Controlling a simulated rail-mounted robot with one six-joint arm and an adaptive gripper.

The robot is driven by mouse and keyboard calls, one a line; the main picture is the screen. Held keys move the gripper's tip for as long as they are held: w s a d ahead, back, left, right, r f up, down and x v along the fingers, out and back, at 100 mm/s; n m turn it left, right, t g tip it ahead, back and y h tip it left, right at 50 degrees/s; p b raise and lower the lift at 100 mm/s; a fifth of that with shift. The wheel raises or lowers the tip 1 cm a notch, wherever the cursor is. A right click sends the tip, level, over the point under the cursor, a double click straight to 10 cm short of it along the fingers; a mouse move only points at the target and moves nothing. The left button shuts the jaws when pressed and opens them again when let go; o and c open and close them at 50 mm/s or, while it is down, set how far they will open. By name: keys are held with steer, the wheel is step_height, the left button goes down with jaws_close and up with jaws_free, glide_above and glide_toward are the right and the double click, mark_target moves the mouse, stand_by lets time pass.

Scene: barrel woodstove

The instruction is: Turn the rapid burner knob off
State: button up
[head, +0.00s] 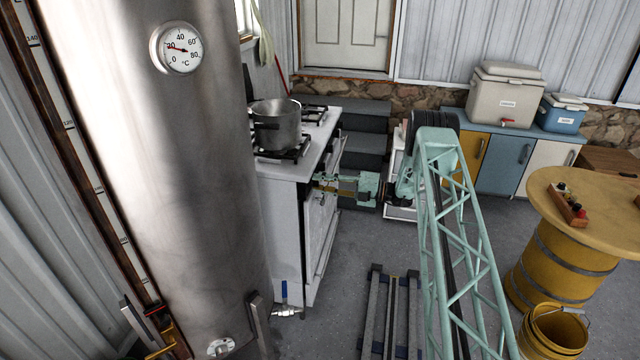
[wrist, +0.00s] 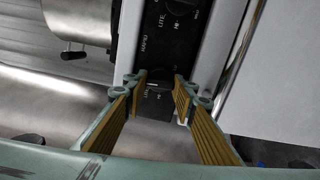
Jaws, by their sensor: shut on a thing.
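The stove (head: 284,215) is white, with black grates on top, and stands beside the tall steel tank. In the wrist view its dark control panel (wrist: 142,68) carries the word RAPID and LITE and HI marks. The rapid burner knob (wrist: 159,79) is dark and sits between my fingertips. Its setting is too small and dark to read. My gripper (wrist: 160,82) is shut on the knob, one ribbed tan finger on each side. In the head view my gripper (head: 322,183) reaches the stove's front edge, and the knob is hidden there.
A steel pot (head: 277,126) sits on the stove top. The tall steel tank (head: 160,190) with a dial stands close on the left. Grey steps (head: 362,150) rise behind the stove. A yellow barrel table (head: 555,240) and bucket (head: 553,330) stand at right.

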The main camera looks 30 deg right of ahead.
steer(key=shift+m, duration=0.6)
steer(key=o, duration=0.9)
steer(key=shift+s+d, duration=0.1)
steer(key=v, duration=1.1)
steer(key=shift+s+d, duration=0.3)
steer(key=shift+r, duration=0.1)
